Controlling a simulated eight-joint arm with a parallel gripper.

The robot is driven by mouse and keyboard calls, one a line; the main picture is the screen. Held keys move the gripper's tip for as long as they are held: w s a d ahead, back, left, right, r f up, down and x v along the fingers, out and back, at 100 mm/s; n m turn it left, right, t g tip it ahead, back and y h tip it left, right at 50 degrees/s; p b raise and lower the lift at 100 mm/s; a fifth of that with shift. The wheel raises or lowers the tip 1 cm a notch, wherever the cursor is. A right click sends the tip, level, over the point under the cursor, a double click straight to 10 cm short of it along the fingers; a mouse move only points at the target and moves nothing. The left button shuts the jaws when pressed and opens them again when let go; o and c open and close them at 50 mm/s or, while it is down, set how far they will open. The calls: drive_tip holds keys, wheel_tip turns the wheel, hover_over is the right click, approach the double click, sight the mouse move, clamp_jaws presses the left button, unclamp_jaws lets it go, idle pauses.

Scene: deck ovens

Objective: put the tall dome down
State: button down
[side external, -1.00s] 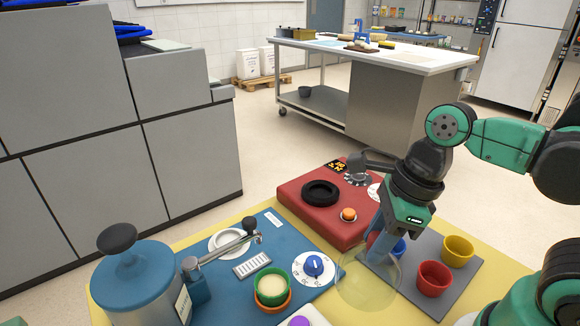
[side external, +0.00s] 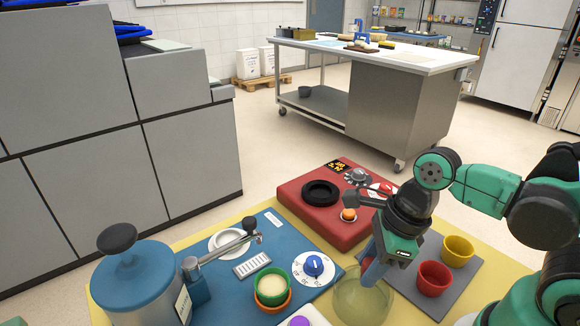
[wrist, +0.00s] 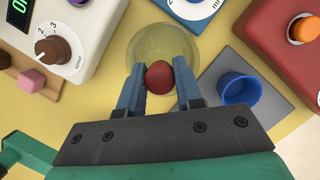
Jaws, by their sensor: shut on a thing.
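The tall dome (side external: 350,303) is clear, and the yellow table top shows through it. In the wrist view its rim and wall (wrist: 165,42) show beyond my fingers, over bare yellow table. Its red knob (wrist: 159,77) sits between my two blue fingers. My gripper (wrist: 159,88) is shut on this knob, and in the side external view my gripper (side external: 371,272) points down onto the top of the dome. The dome looks upright and low over the table; whether its rim touches the table I cannot tell.
A grey mat with a red cup (side external: 433,279) and a yellow cup (side external: 458,251) lies to the right, with a blue cup (wrist: 240,90) near my gripper. A blue panel with a dial (side external: 313,265) is left, and a red unit (side external: 345,225) behind.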

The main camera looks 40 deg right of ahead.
sight(388, 282)
drive_tip(key=c, duration=0.6)
unclamp_jaws()
drive_tip(key=shift+r, duration=0.1)
drive_tip(key=v, duration=1.2)
drive_tip(key=w+f+n+t, duration=0.1)
drive_tip(key=w+n, duration=0.2)
drive_tip(key=n, duration=0.6)
drive_tip(key=w+d+f+n+t+h, duration=0.1)
drive_tip(key=w+f+n+t, duration=0.1)
drive_tip(key=n, duration=0.7)
drive_tip(key=w+d+f+n+t+h, duration=0.1)
drive_tip(key=w+n, duration=0.3)
drive_tip(key=n, duration=0.5)
drive_tip(key=shift+d+f+t, duration=0.1)
drive_tip(key=shift+f+t, duration=0.4)
drive_tip(key=shift+f, duration=0.05)
